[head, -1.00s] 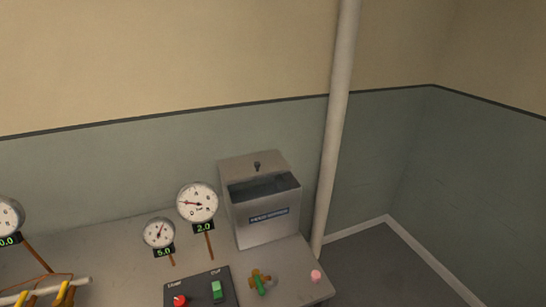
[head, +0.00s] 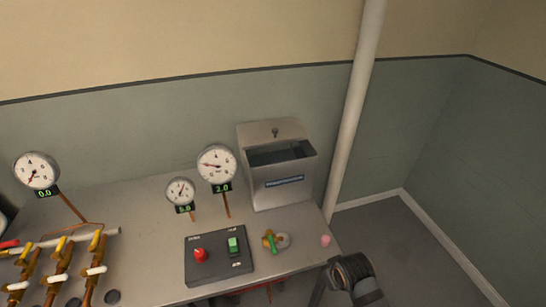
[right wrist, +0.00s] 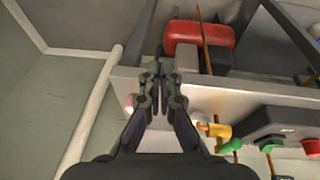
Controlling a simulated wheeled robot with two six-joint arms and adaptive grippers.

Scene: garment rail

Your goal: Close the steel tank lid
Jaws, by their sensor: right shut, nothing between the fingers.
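The steel tank (head: 283,185) is a grey box with a dark blue label, standing at the back right of the bench. Its lid (head: 270,132) is open, raised at the rear with a small dark knob on it, and the dark inside of the tank shows. My right arm comes in at the bottom right of the head view, in front of the bench and well away from the lid. My right gripper (right wrist: 160,80) shows in the right wrist view with its fingers together and empty. My left gripper is in neither view.
A control box (head: 219,254) with a red knob and a green switch, a green-handled valve (head: 270,241) and a pink ball (head: 325,240) stand before the tank. Gauges (head: 217,165) stand left of it. A pale vertical pipe (head: 355,110) rises at its right.

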